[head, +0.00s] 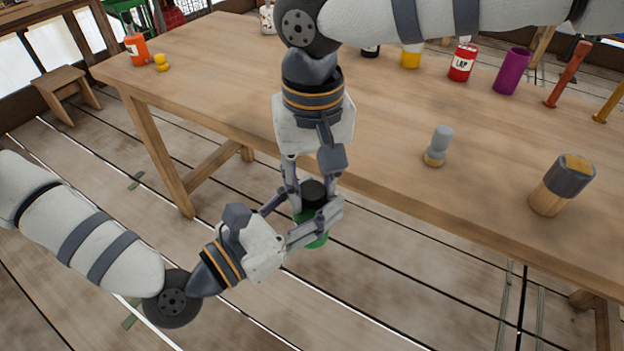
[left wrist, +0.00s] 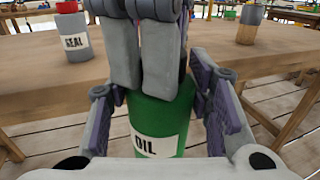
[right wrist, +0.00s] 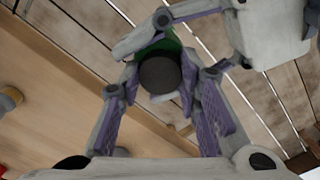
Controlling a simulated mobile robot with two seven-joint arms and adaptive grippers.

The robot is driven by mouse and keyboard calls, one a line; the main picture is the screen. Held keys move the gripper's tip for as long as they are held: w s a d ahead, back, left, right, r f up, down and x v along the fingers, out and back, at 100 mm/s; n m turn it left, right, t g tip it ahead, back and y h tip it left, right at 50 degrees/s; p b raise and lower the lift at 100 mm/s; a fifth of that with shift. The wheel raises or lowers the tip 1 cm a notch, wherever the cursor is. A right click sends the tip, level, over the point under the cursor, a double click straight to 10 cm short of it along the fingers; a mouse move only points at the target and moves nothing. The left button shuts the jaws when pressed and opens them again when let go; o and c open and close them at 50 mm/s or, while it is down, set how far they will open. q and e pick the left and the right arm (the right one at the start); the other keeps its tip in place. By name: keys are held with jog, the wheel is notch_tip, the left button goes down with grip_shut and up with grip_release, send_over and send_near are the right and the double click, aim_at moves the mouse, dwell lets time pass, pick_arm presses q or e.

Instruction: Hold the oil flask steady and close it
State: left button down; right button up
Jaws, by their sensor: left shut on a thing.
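The green oil flask (head: 316,239) is held upright off the table's near edge, over the floor. Its white OIL label (left wrist: 157,146) faces the left wrist camera. My left gripper (head: 322,222) is shut around the flask's body from the left. A round black cap (right wrist: 160,75) is at the flask's top; it also shows in the head view (head: 313,193). Whether it is seated on the flask is unclear. My right gripper (head: 309,182) points down from above, with its fingers apart on either side of the cap. Its fingers hide the cap in the left wrist view.
The wooden table (head: 400,165) is just behind the grippers. A small grey-topped piece (head: 438,146) and a larger grey-and-wood block (head: 562,186) stand on it. A red jar (head: 462,62), a purple cup (head: 511,72) and an orange bottle (head: 135,45) stand farther back. The floor in front is clear.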

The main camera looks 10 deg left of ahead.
grip_shut()
jog(key=o, duration=1)
grip_release()
jog(key=shift+r, duration=2.25)
jog(key=shift+o, duration=0.3)
jog(key=o, duration=0.5)
